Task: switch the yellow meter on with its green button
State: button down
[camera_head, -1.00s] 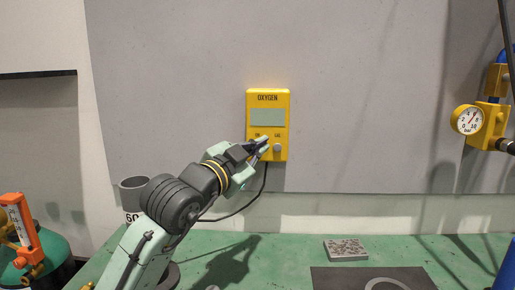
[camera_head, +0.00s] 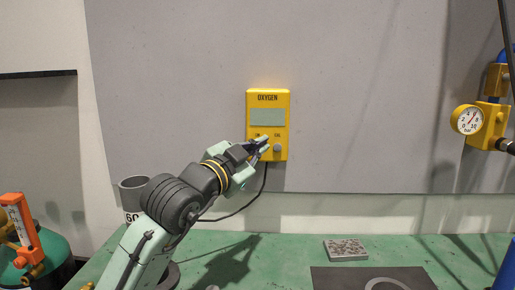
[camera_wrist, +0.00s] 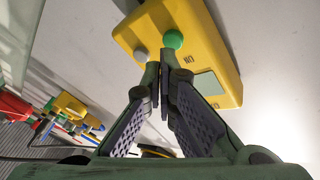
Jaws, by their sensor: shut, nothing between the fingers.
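The yellow meter (camera_head: 267,104), labelled OXYGEN, is fixed upright on the grey wall panel. Its display (camera_head: 267,117) is blank grey. In the wrist view the meter (camera_wrist: 196,48) fills the upper part, with the green button (camera_wrist: 173,39) beside a grey knob (camera_wrist: 141,54). My gripper (camera_head: 263,143) is at the meter's lower front and covers the green button in the head view. In the wrist view my gripper (camera_wrist: 160,72) is shut and empty, its fingertips close by the green button. I cannot tell whether they touch it.
A black cable (camera_head: 245,209) hangs from the meter. A pressure gauge (camera_head: 467,120) is on the right. The green bench (camera_head: 290,255) below holds a speckled block (camera_head: 345,249) and a dark mat (camera_head: 335,280). A grey cup (camera_head: 132,192) stands behind my arm.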

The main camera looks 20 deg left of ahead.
jog(key=shift+w, duration=0.15)
jog(key=shift+w+a, duration=0.1)
jog(key=shift+w, duration=0.15)
dwell(0.3)
jog(key=shift+s, duration=0.45)
jog(key=shift+b, duration=0.3)
jog(key=s+d+b, duration=0.1)
jog(key=s+d, duration=0.1)
jog(key=s, duration=0.3)
jog(key=shift+s, duration=0.35)
jog(key=shift+a, duration=0.1)
